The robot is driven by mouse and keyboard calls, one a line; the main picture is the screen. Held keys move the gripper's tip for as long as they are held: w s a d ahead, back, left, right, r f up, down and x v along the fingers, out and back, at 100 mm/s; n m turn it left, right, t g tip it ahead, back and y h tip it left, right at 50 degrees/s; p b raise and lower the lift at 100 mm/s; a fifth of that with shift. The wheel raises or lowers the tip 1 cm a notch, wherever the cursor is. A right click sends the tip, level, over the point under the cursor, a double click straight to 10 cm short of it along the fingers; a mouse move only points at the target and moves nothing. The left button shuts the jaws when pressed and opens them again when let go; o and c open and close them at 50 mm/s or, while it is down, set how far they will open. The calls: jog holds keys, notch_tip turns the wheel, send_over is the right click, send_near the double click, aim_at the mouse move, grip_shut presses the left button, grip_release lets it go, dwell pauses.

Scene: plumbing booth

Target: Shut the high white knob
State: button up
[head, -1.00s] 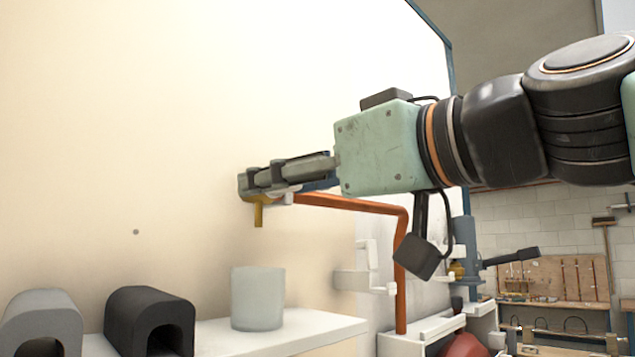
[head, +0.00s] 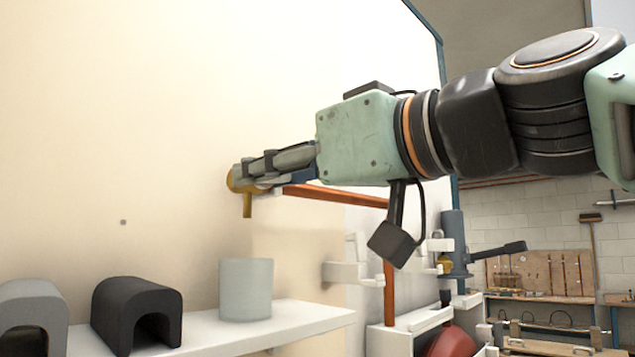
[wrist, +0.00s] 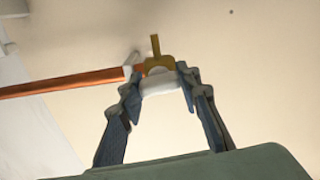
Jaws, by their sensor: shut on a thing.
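The white knob (wrist: 160,86) sits between the two fingertips of my gripper (wrist: 160,90) in the wrist view, on the end of a brass tap (wrist: 156,64). The fingers are shut on the knob from both sides. In the head view the brass tap (head: 238,182) shows just past my gripper (head: 258,172), with its spout pointing down. The knob itself is mostly hidden there by the fingers. A copper pipe (head: 335,195) runs to the tap from the right and also shows in the wrist view (wrist: 60,85).
Below the tap, a pale grey cup (head: 246,290) stands on a white shelf (head: 290,325). A black arch block (head: 135,312) and a grey arch block (head: 32,312) are left of it. A white bracket (head: 345,272) is on the wall. Open wall lies left of the tap.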

jog(key=shift+m+b, duration=0.45)
jog(key=shift+m, duration=0.25)
jog(key=o, duration=1.2)
jog(key=shift+c, duration=0.2)
jog(key=v, duration=1.2)
jog(key=shift+w, duration=0.1)
